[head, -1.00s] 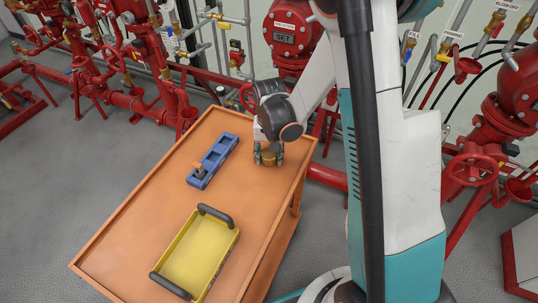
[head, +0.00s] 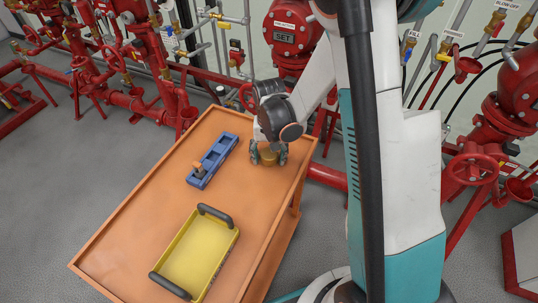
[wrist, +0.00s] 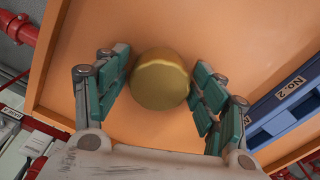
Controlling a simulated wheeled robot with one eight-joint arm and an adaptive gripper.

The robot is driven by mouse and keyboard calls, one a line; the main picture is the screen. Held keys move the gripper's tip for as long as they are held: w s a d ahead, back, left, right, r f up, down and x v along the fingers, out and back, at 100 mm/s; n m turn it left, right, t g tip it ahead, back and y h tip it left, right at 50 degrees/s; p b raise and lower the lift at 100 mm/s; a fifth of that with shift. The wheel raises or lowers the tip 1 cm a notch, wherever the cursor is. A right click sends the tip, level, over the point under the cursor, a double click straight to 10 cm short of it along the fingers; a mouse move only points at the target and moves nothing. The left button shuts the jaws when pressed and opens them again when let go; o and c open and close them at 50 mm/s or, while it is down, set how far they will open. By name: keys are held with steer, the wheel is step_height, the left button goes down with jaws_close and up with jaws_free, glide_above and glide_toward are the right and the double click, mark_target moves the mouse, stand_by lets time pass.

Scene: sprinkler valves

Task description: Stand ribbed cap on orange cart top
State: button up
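The cap (head: 269,158) is a round brass-coloured piece at the far right part of the orange cart top (head: 160,215). In the wrist view the cap (wrist: 160,80) shows as a smooth round disc with a bright band across it; I cannot make out ribs. My gripper (head: 268,156) is low over the cart top, with one finger on each side of the cap. In the wrist view my gripper (wrist: 160,72) is open, with narrow gaps between the green finger pads and the cap. The cap seems to rest on the cart top.
A blue tray marked No. 2 (wrist: 275,118) lies left of the gripper in the head view (head: 213,160), with a small orange-brown piece (head: 199,170) at its near end. A yellow tray with dark handles (head: 200,252) lies nearer. Red valves and pipes (head: 285,35) stand behind the cart.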

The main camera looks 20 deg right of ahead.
step_height(320, 180, up, 12)
steer(key=p, duration=0.4)
step_height(320, 180, up, 12)
steer(key=n+t, duration=0.2)
steer(key=t, duration=0.1)
glide_above(269, 153)
steer(key=s, duration=0.7)
steer(key=s+r+n+t, duration=0.2)
steer(key=s+r+t, duration=0.2)
steer(key=s, duration=0.6)
steer(key=shift+s+r, duration=0.2)
steer(key=shift+r, duration=0.55)
